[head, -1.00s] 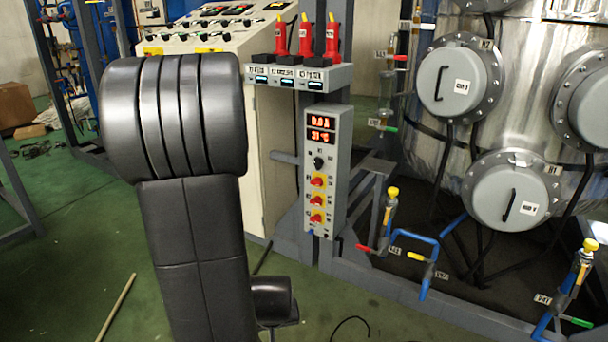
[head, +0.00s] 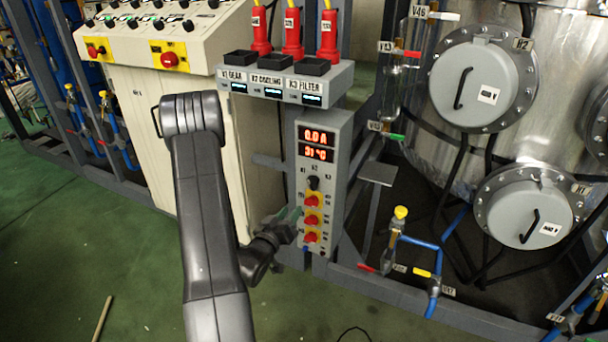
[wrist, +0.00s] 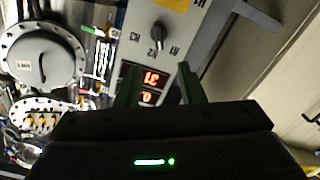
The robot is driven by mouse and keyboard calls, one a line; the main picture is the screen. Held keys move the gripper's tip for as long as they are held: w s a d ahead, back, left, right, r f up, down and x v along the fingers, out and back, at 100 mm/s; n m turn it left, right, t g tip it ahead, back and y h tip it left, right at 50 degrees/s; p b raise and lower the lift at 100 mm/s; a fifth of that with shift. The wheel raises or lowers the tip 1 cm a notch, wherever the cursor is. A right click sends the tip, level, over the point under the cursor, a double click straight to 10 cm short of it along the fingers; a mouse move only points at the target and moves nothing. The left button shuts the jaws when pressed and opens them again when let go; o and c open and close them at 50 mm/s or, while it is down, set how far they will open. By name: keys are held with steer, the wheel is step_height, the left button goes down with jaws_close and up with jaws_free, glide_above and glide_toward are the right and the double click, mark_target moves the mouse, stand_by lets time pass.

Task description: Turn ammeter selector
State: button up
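The ammeter panel (head: 323,140) is a tall grey box with two red readouts, 0.0 A above 31 °C. Its black selector knob (head: 314,183) sits below the readouts, with three position labels around it. In the wrist view the panel is upside down, and the selector knob (wrist: 158,36) appears in line with the middle label. My gripper (head: 291,213) is low at the panel's left side in the head view. In the wrist view my gripper (wrist: 158,72) is open and empty, its dark green fingers apart. The knob shows just past the gap between the fingertips, untouched.
Red switches on yellow plates (head: 312,219) sit below the knob. A grey shelf (head: 285,83) with red plugs (head: 293,35) juts out above the panel. A beige console (head: 160,100) stands left; blue pipes with valves (head: 418,243) stand right.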

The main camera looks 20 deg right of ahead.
mark_target(310, 185)
steer(key=p+x, duration=0.1)
steer(key=x, duration=1.2)
steer(key=shift+w+d, duration=0.15)
steer(key=shift+d, duration=0.2)
jaws_close()
